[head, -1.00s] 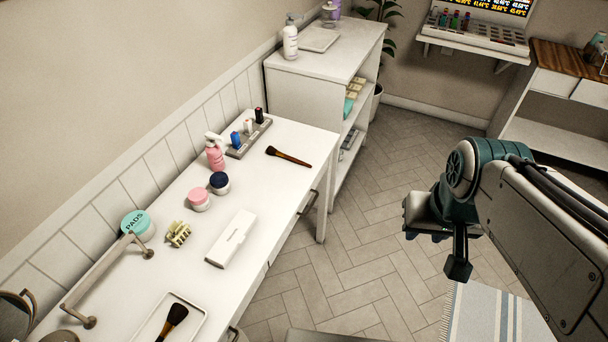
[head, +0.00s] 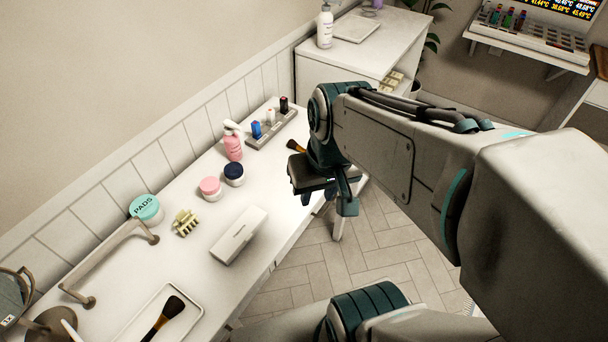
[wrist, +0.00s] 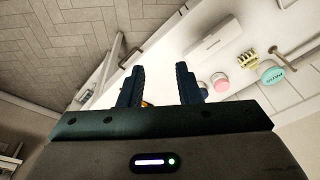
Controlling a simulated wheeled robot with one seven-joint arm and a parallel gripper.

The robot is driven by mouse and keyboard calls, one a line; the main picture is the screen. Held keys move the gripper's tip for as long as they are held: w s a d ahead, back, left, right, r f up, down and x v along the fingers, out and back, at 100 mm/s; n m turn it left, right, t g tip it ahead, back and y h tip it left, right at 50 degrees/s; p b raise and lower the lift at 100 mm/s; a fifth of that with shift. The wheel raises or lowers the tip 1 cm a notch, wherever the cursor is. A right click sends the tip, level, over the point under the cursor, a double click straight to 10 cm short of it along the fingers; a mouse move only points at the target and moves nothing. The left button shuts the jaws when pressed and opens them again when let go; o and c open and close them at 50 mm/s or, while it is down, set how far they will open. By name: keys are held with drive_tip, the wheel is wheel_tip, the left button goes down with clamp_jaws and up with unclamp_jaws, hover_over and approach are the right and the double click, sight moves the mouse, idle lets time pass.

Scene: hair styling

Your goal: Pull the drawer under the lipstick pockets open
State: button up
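The grey lipstick holder (head: 272,128) sits at the far end of the white table (head: 200,262), with blue, white and dark lipsticks standing in it. The drawer below that end is mostly hidden by my arm in the head view. In the wrist view, what looks like its dark handle (wrist: 130,57) shows beyond the left finger, near a table leg (wrist: 107,62). My gripper (head: 320,197) is at the table's front edge, fingers pointing down. The wrist view shows my gripper (wrist: 158,82) open, with nothing held between its fingers. I cannot tell whether it touches the table.
A brush (head: 295,146) lies close behind my gripper. A pink pump bottle (head: 232,146), two jars, a white case (head: 239,235), a yellow claw clip (head: 186,222) and a tray with a brush stand along the table. A white shelf unit (head: 375,50) stands beyond. The floor in front is clear.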

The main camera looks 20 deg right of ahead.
drive_tip(key=w+d+f+m+y+b, duration=0.2)
drive_tip(key=w+d+f+y+b, duration=0.15)
drive_tip(key=f+b, duration=0.55)
drive_tip(key=w+d+f+m+y+b, duration=0.25)
drive_tip(key=f+y+b, duration=0.3)
drive_tip(key=f, duration=0.65)
drive_tip(key=w+d+f+m+t+b, duration=0.2)
drive_tip(key=d+f+m+t+b, duration=0.4)
drive_tip(key=d+f+t+b, duration=0.65)
drive_tip(key=w+a+f+g, duration=0.1)
drive_tip(key=w+a, duration=0.1)
drive_tip(key=w, duration=0.3)
drive_tip(key=w+a+f+g, duration=0.1)
drive_tip(key=w+a+f, duration=0.1)
drive_tip(key=w, duration=0.3)
drive_tip(key=shift+w+a+f+p, duration=0.25)
drive_tip(key=shift+w+a+p, duration=0.15)
drive_tip(key=shift+a, duration=0.1)
drive_tip(key=shift+n+g, duration=0.25)
clamp_jaws()
